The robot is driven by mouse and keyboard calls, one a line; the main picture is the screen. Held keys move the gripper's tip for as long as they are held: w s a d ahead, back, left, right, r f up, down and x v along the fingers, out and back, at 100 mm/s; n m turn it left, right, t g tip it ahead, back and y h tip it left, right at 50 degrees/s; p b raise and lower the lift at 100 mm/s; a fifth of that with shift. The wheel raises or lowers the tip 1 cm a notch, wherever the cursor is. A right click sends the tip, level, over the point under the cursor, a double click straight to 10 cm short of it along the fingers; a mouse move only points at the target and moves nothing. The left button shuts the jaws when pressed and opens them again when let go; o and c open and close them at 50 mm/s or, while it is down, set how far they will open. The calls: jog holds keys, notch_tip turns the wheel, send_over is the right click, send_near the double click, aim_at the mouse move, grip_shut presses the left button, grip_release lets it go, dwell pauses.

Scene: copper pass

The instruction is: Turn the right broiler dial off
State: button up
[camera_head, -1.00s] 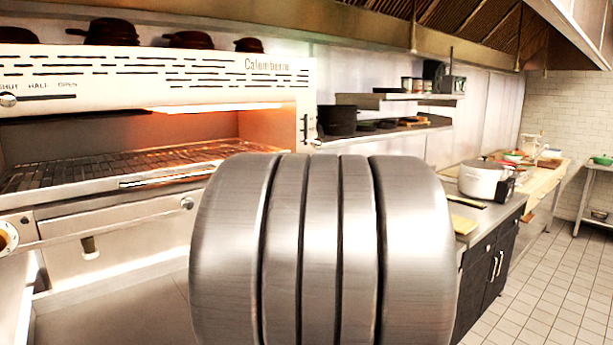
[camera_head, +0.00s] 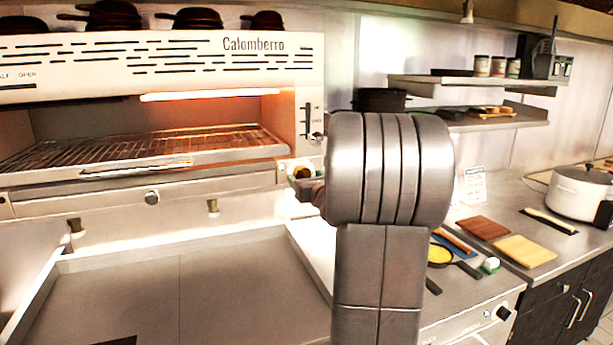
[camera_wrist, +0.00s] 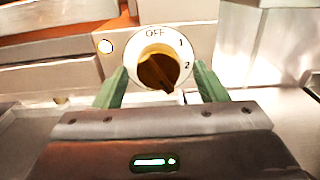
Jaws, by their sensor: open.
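The right broiler dial (camera_wrist: 158,70) is a dark brown knob on a round white plate marked OFF, 1 and 2. OFF is at the top of the plate, and the knob's narrow end points down and slightly right, away from OFF. In the head view the dial (camera_head: 303,173) is at the broiler's lower right corner, partly covered by my arm. My gripper (camera_wrist: 161,72) is open, with one green finger on each side of the dial. I cannot tell whether the fingers touch the knob.
The broiler (camera_head: 170,62) glows inside above its rack (camera_head: 150,150). A lever slot (camera_head: 308,120) is on its right side panel. A counter to the right holds a brown board (camera_head: 482,227), a yellow board (camera_head: 525,251), a pan (camera_head: 440,256) and a white pot (camera_head: 580,192).

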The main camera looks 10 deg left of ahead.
jog(key=shift+w+a, duration=0.15)
jog(key=shift+a, duration=0.05)
jog(key=c, duration=1)
